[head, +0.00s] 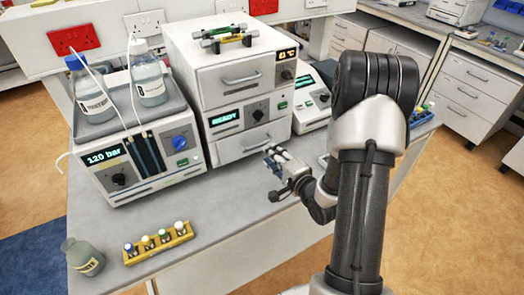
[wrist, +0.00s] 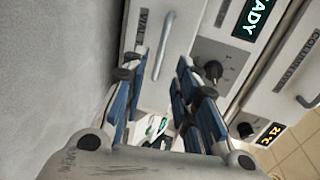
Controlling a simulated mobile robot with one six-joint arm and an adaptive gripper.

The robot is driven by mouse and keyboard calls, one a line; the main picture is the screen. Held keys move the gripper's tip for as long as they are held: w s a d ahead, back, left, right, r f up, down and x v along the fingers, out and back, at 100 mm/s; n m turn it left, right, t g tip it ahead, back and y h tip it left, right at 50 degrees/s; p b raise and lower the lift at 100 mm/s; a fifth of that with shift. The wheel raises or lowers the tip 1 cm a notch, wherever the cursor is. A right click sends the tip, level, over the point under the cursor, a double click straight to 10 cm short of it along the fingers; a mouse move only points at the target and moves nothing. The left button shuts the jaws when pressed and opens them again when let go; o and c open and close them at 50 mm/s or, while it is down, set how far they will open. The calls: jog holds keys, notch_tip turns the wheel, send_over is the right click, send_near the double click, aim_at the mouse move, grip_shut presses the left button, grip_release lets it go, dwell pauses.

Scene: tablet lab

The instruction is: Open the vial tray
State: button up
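The vial tray is the bottom drawer (head: 232,147) of the white instrument stack in the head view, and it looks shut, flush with the front. Its bar handle (head: 257,143) shows on its face. In the wrist view the drawer front (wrist: 182,38), with a label starting "VIAL", has the silver handle (wrist: 163,47) near the upper middle. My gripper (head: 273,158) is just in front of the drawer, low over the bench. In the wrist view its blue-padded fingers (wrist: 158,68) are spread apart, with the handle showing between and beyond them. Nothing is held, and no contact is visible.
Above is a unit with a READY display (head: 226,118) and a knob, then an upper drawer (head: 225,78). A pump unit (head: 140,158) with bottles stands left. A yellow vial rack (head: 158,243) and a loose bottle (head: 84,257) are front left. The bench front between is clear.

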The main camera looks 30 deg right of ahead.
jog(key=b+x, duration=0.1)
jog(key=x, duration=0.6)
jog(key=shift+w, duration=0.15)
jog(key=shift+c, duration=0.5)
grip_shut()
